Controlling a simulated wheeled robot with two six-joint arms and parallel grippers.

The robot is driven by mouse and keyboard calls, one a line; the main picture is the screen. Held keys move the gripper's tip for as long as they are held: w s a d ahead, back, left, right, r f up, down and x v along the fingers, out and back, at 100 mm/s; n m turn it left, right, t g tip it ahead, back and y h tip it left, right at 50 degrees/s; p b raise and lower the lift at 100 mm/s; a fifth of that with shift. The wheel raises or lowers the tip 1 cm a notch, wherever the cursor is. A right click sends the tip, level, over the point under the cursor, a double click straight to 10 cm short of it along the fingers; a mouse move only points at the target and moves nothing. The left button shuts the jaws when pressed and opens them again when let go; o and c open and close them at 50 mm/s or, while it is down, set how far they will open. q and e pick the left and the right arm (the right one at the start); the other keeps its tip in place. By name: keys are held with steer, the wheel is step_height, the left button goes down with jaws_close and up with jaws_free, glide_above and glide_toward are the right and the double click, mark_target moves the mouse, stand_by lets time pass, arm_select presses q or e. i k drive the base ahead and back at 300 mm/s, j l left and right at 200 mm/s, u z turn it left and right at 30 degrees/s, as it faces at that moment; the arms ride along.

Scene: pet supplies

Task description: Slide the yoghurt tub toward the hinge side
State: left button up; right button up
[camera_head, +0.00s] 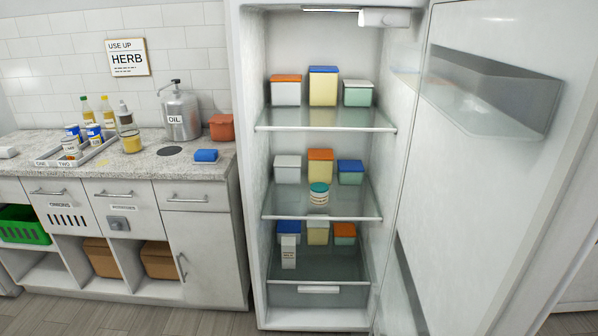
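The yoghurt tub (318,194) is a small white tub with a teal lid. It stands upright on the middle glass shelf (350,205) of the open fridge, near the shelf's front and around its middle. Behind it on that shelf stand a white-lidded container (287,170), a taller cream one with an orange lid (320,168) and a green one with a blue lid (350,173). The fridge door (490,170) swings out at the right, so the hinge side is the right. Neither of my grippers is in view.
The shelf right of the tub is clear at the front. Several lidded boxes stand on the top shelf (325,119). A milk carton (289,252) stands on the lower shelf.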

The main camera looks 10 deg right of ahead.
mark_target(319, 192)
steer(key=i+j+z, duration=0.1)
steer(key=i+j, duration=0.3)
steer(key=i+j+z, duration=0.15)
steer(key=i+j, duration=0.2)
steer(key=j, duration=0.15)
steer(key=i+j+z, duration=0.1)
steer(key=i+j, duration=0.25)
steer(key=j, duration=0.15)
steer(key=i+z, duration=0.15)
steer(key=i, duration=1.25)
